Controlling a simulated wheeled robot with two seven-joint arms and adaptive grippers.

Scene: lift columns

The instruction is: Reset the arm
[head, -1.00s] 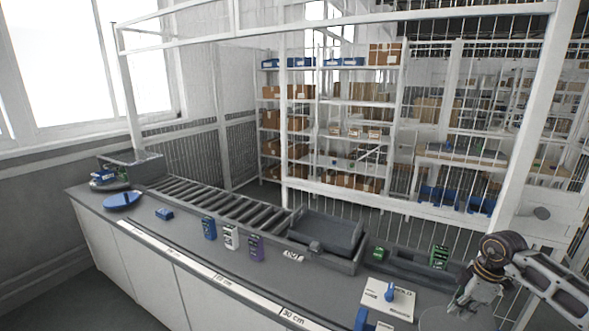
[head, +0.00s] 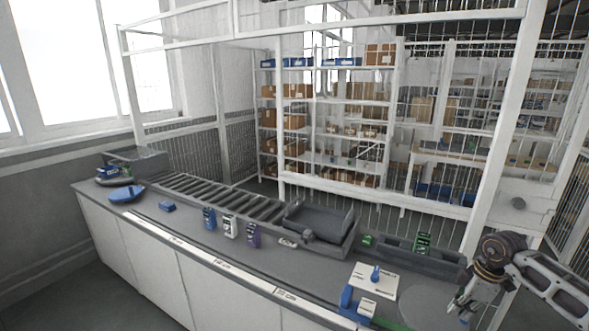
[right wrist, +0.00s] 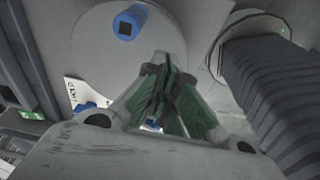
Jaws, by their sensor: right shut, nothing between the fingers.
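My right gripper (head: 466,303) is at the lower right of the head view, by the right end of the grey counter (head: 185,228). In the right wrist view its green-padded fingers (right wrist: 160,105) are together with nothing held between them. A round grey disc (right wrist: 88,38) with a blue cylinder (right wrist: 131,22) on it lies beyond the fingers in that view. My left gripper does not show in the head view.
A roller conveyor (head: 225,197) runs along the counter to a dark tray (head: 318,222). A white board (head: 374,281) with a blue item lies near my right gripper. Fencing and shelves (head: 330,130) stand behind.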

